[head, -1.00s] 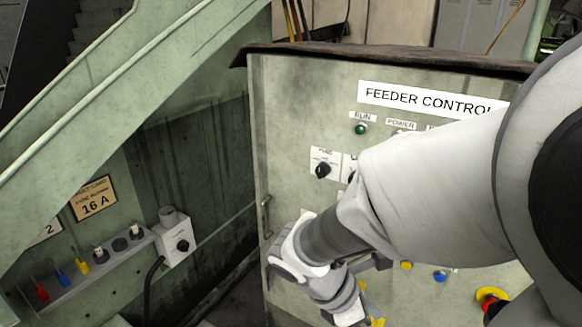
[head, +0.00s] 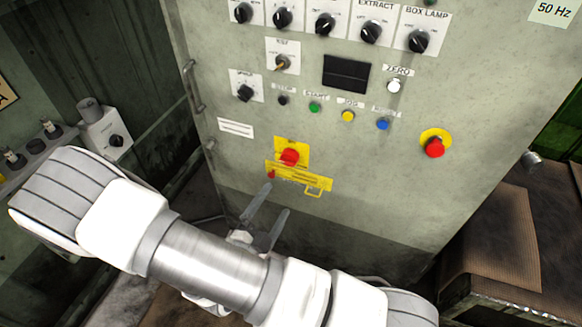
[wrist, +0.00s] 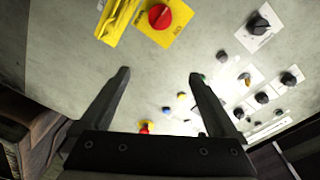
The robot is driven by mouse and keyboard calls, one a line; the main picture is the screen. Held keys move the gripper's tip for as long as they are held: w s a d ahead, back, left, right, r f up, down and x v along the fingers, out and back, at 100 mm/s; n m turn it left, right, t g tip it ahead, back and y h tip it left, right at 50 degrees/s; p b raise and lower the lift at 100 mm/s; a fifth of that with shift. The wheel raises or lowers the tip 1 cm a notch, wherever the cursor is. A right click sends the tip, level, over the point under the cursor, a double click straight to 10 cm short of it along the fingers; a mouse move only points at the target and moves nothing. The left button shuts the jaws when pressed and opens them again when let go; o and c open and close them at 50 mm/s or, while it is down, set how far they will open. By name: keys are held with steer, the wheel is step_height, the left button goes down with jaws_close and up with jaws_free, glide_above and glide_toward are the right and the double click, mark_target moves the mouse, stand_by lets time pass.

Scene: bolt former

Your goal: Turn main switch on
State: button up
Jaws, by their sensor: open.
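A red rotary knob (head: 289,157) on a yellow plate sits low on the grey control cabinet (head: 350,205); it is probably the main switch, though its label is unreadable. A yellow hasp-like piece (head: 318,184) with a small red part is just below it. In the wrist view the red knob (wrist: 160,16) is at the top, beyond the fingertips. My gripper (head: 277,200) is open and empty, its fingers pointing at the panel just below the knob. It also shows in the wrist view (wrist: 160,74), with nothing between the fingers. The knob's position mark cannot be read.
A red mushroom button (head: 433,146) on a yellow disc is to the right. Black selector knobs (head: 325,25), coloured push buttons (head: 348,116) and a dark display (head: 346,74) are above. A grey switch box (head: 107,133) is at left; a brown bench-like block (head: 500,240) is at right.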

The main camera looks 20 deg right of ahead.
step_height(320, 180, down, 4)
steer(key=a+n+t+y, duration=0.2)
steer(key=n, duration=0.3)
steer(key=b, duration=0.5)
glide_toward(288, 163)
steer(key=x, duration=0.9)
steer(key=shift+w+d, duration=0.1)
steer(key=shift+w, duration=0.15)
steer(key=shift+c, duration=0.2)
steer(key=c, duration=1.3)
steer(key=shift+p, duration=0.35)
